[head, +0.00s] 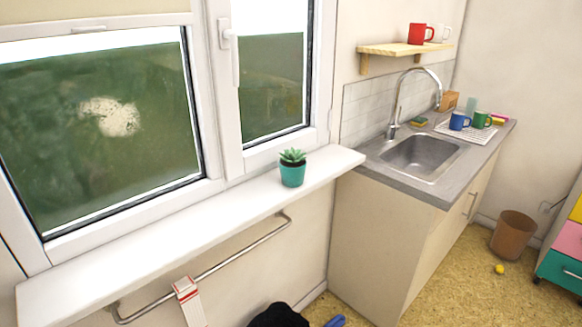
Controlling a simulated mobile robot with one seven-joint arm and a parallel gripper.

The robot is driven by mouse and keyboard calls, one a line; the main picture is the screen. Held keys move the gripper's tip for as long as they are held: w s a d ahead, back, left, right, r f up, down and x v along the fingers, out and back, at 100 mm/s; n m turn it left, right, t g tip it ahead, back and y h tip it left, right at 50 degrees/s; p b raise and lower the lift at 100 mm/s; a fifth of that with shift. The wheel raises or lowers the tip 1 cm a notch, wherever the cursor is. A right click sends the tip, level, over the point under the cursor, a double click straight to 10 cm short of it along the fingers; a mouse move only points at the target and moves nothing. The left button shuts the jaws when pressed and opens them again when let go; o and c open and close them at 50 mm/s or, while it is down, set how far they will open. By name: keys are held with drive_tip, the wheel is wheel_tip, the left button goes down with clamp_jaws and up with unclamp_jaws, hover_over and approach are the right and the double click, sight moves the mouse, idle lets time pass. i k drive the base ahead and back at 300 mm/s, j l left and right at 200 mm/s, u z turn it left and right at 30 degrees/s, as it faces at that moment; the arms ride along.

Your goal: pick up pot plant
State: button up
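A pot plant (292,168) stands upright on the white windowsill (200,225), near its right end. It is a small green succulent in a teal pot. The window frame is just behind it, and nothing touches it from the front. My gripper is not in view.
A metal rail (215,268) with a white and red cloth (188,297) runs below the sill. The sink counter (380,178) is right of the sill. A brown bin (513,234) and a yellow ball (499,269) are on the floor. A black item (278,316) is at the bottom edge.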

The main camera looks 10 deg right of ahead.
sight(292, 165)
drive_tip(key=i+l, duration=0.25)
drive_tip(key=l, duration=0.15)
drive_tip(key=i+l, duration=0.25)
drive_tip(key=l, duration=0.15)
drive_tip(key=i+l, duration=0.25)
drive_tip(key=l, duration=0.15)
drive_tip(key=i+l, duration=0.25)
drive_tip(key=l, duration=0.15)
drive_tip(key=i, duration=0.45)
